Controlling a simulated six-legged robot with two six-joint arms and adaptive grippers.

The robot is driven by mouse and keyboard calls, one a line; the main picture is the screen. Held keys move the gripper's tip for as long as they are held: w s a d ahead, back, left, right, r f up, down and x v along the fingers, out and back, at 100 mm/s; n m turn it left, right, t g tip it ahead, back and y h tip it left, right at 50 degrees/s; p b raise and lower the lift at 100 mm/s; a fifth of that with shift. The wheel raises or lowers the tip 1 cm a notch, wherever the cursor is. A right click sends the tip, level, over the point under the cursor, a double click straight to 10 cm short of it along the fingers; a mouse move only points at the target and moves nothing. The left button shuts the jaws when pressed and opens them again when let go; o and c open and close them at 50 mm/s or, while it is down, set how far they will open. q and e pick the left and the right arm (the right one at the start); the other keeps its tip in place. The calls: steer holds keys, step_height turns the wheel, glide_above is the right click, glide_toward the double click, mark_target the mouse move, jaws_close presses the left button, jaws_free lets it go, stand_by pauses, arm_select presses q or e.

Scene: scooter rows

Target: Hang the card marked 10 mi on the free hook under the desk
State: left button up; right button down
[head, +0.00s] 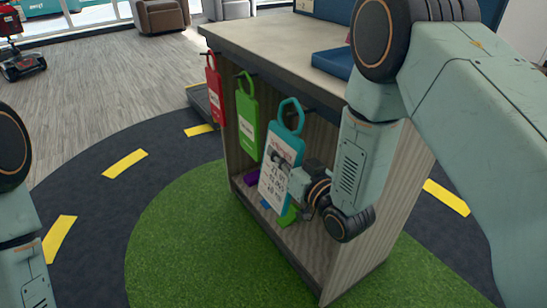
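A teal card (274,190) with a white printed face and a ring-shaped top loop is in front of the desk's open side. Its print is too small to read surely. My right gripper (283,167) is at the card's right edge and appears shut on it. The card is tilted, its loop up near a dark hook (310,112) under the desk top (285,42). I cannot tell whether the hook passes through the loop. A green card (247,122) and a red card (214,90) hang from hooks to the left. My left gripper is out of view.
A purple item (252,178) and a green item (288,216) lie low inside the desk. A blue item (332,63) lies on top. Green carpet (190,240) and a dark lane with yellow dashes surround the desk. A red scooter (20,55) stands far left.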

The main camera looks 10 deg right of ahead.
steer(key=shift+w+d+f+b, duration=0.1)
steer(key=shift+d+f+b, duration=0.15)
steer(key=shift+f, duration=0.25)
steer(key=shift+w+d+f+b, duration=0.1)
steer(key=shift+d+f+b, duration=0.15)
steer(key=shift+f, duration=0.25)
steer(key=shift+f, duration=0.1)
steer(key=c, duration=1.4)
jaws_free()
steer(key=shift+c, duration=0.2)
steer(key=v, duration=1.2)
